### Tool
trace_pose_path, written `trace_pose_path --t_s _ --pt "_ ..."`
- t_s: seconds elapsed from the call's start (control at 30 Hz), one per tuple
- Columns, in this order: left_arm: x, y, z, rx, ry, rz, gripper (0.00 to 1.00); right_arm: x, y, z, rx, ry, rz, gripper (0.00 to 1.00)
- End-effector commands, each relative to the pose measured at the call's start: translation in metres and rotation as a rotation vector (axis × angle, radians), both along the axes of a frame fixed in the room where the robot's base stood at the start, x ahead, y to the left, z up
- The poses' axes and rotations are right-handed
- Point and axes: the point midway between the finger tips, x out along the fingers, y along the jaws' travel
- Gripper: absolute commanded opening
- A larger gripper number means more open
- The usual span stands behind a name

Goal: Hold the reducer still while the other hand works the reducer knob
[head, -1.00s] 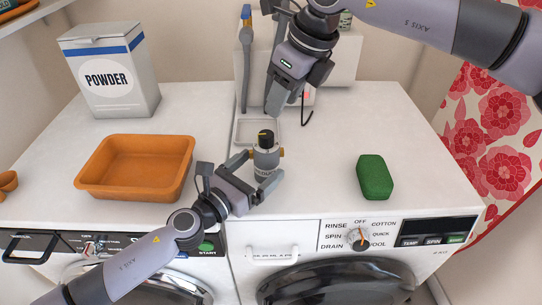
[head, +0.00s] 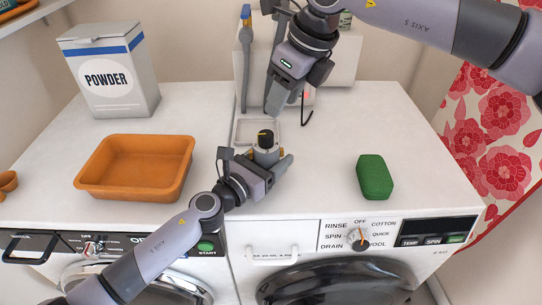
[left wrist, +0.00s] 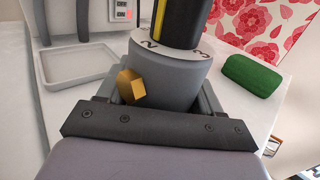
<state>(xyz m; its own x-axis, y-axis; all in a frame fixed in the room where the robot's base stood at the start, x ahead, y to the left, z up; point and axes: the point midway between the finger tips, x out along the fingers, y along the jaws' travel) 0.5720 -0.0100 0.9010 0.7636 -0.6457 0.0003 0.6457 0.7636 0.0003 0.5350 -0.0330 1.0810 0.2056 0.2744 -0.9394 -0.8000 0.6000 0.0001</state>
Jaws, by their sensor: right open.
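The reducer (head: 266,156) stands upright on the white top, a grey cylinder with a brass fitting. Its black reducer knob (head: 265,137) has a yellow stripe. In the left wrist view the reducer body (left wrist: 168,72) shows a numbered white ring under the knob (left wrist: 185,22), and the brass fitting (left wrist: 131,86) faces the camera. My left gripper (head: 268,160) is low around the body, a finger on each side; whether the fingers press on it is hidden. My right gripper (head: 283,103) is open and empty, above and behind the reducer, apart from the knob.
A shallow grey tray (head: 240,130) lies just behind the reducer. An orange basin (head: 135,188) is at the left, with a POWDER box (head: 110,75) behind it. A green sponge (head: 374,177) lies at the right. The top between reducer and sponge is clear.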

Motion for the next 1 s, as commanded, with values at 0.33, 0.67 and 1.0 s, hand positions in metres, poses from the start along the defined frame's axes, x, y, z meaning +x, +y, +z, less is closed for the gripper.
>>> trace_pose_path --t_s 0.33,0.67,1.0 --pt "0.0 0.0 0.0 0.0 0.0 0.0 0.3 -0.014 0.02 -0.022 0.129 0.021 0.127 0.57" --pt "0.0 0.0 0.0 -0.001 0.001 0.0 0.3 -0.06 0.074 -0.048 0.647 -0.07 0.409 0.57" --pt "0.0 0.0 0.0 0.0 0.001 0.0 0.3 -0.076 0.071 -0.047 1.05 -0.376 0.334 0.57"
